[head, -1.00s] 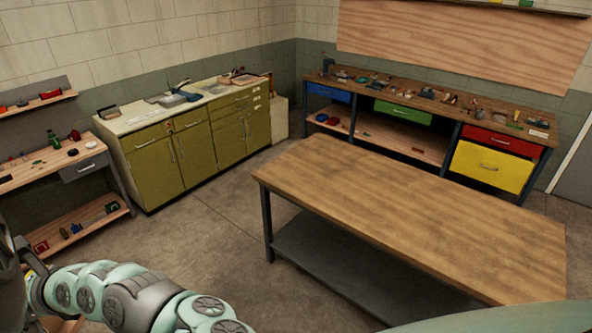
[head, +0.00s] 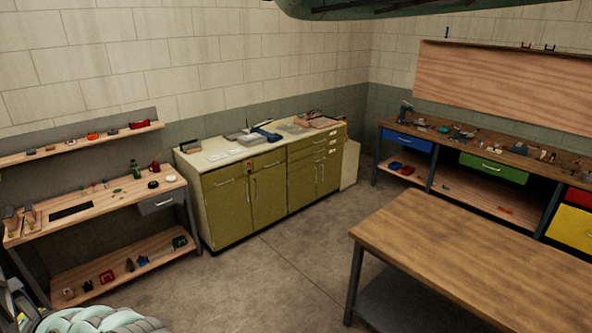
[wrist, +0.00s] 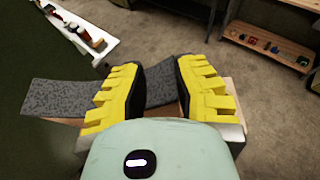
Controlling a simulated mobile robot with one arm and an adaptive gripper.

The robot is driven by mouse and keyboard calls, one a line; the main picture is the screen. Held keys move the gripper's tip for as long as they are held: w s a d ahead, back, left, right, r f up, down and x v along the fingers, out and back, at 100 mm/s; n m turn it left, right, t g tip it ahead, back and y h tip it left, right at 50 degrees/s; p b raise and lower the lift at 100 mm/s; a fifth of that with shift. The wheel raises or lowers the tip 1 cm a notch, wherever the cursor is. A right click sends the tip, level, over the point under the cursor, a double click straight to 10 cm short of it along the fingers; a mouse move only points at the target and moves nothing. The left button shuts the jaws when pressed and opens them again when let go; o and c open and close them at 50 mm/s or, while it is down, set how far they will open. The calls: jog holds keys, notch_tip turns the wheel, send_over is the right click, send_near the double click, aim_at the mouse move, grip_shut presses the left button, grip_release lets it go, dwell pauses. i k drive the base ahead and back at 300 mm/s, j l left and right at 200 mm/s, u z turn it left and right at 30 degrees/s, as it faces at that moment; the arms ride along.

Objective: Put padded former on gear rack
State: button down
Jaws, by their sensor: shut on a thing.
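My gripper (wrist: 160,75) shows in the wrist view with its two yellow, ribbed fingers shut on the padded former (wrist: 62,97). The former has a grey speckled top like felt and a strip of wood-coloured edge. It runs crosswise between the fingers and sticks out to the left; the fingers hide part of it. In the head view the held former cannot be made out. I cannot tell for sure which piece is the gear rack; a shelved wooden bench (head: 95,222) stands at the left wall.
An olive cabinet (head: 240,208) stands right of that bench. A large wooden table (head: 470,245) is at the lower right, with a workbench (head: 480,143) behind it. The floor (head: 270,275) between is clear. A white shelf (wrist: 85,35) with small items shows in the wrist view.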

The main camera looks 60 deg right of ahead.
aim_at(72, 211)
jog(key=i, duration=3.1)
jog(key=i+j+z, duration=0.1)
jog(key=i+z, duration=0.25)
jog(key=i, duration=0.15)
jog(key=i+j+z, duration=0.2)
jog(key=i+z, duration=0.15)
jog(key=i+j+z, duration=0.35)
jog(key=i, duration=0.2)
jog(key=i+j+z, duration=0.45)
jog(key=j+z, duration=0.2)
jog(key=i+j+z, duration=0.15)
jog(key=j+z, duration=0.2)
jog(key=i+j+z, duration=0.15)
jog(key=j+z, duration=0.5)
jog(key=j, duration=0.2)
